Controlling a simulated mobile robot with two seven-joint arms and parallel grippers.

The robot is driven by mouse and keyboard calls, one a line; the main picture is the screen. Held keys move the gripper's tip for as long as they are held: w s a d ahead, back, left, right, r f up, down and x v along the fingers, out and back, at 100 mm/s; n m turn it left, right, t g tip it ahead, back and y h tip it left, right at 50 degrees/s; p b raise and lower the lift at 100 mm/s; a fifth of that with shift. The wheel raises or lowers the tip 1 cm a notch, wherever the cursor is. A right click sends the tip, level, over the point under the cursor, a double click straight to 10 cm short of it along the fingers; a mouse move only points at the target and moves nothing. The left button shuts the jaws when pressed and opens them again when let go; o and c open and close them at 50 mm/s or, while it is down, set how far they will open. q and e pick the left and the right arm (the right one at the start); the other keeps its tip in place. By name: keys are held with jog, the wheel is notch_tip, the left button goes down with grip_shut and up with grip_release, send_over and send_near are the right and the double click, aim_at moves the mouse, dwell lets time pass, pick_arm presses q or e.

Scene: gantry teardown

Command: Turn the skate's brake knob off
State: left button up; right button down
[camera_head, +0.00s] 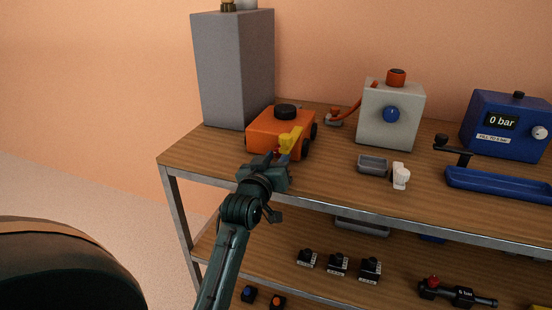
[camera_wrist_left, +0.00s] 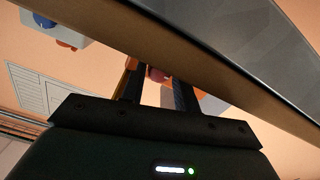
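The skate is an orange block (camera_head: 274,133) with black wheels, standing on the upper shelf, with a round black knob (camera_head: 286,111) on top. A yellow part (camera_head: 291,138) sticks up at its front right. My left gripper (camera_head: 276,158) is at the skate's front side, just below the yellow part. A small red piece, perhaps the brake knob, shows by the fingertips. In the left wrist view a reddish piece (camera_wrist_left: 157,74) lies between the parted fingers (camera_wrist_left: 158,88); I cannot tell whether they touch it. My right gripper is not in view.
A tall grey block (camera_head: 232,75) stands behind the skate. To the right are a pale box (camera_head: 390,118) with a blue knob, a grey tray (camera_head: 373,168), a white piece (camera_head: 400,176) and a blue gauge box (camera_head: 505,128).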

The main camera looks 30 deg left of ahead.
pick_arm(q)
jog(key=c, duration=0.6)
jog(key=shift+o, duration=0.2)
